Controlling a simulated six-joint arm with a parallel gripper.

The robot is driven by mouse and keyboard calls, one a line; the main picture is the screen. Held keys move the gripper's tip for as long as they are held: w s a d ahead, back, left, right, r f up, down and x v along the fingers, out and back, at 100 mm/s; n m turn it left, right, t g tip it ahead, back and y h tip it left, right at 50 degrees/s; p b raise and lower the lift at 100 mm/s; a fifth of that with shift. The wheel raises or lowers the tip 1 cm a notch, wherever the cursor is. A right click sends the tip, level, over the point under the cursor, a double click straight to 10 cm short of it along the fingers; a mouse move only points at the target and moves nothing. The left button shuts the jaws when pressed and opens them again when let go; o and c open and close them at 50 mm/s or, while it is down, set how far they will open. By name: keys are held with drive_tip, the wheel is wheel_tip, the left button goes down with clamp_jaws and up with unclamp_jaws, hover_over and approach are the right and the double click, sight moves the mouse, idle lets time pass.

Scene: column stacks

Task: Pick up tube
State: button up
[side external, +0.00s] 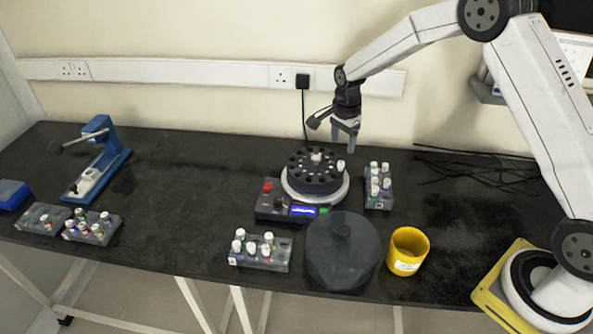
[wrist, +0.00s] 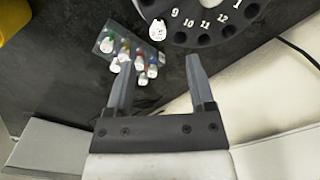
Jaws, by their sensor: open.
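My gripper (side external: 346,132) is open and empty, above the back right of the round black rotor (side external: 316,182) of the centrifuge. In the wrist view its two fingers (wrist: 160,84) stand apart with nothing between their tips. A white-capped tube (side external: 340,165) stands at the rotor's right rim, below the gripper; it also shows in the wrist view (wrist: 158,30), ahead of the fingers. Another white cap (side external: 316,157) shows near the rotor's middle. Several tubes (wrist: 140,62) with white caps stand in a grey rack (side external: 379,202) right of the centrifuge. Which tube is meant, I cannot tell.
A dark round lid (side external: 342,262) and a yellow cup (side external: 407,252) stand at the front. More tube racks (side external: 275,257) (side external: 92,236) stand front centre and left. A blue device (side external: 100,165) is at left. Black cables (side external: 470,170) lie at back right.

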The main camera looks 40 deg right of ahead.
sight(341, 162)
drive_tip(key=shift+f, duration=1.05)
drive_tip(key=shift+f, duration=0.1)
drive_tip(key=shift+s+f, duration=0.1)
drive_tip(key=shift+f, duration=2.4)
drive_tip(key=shift+c, duration=0.2)
clamp_jaws()
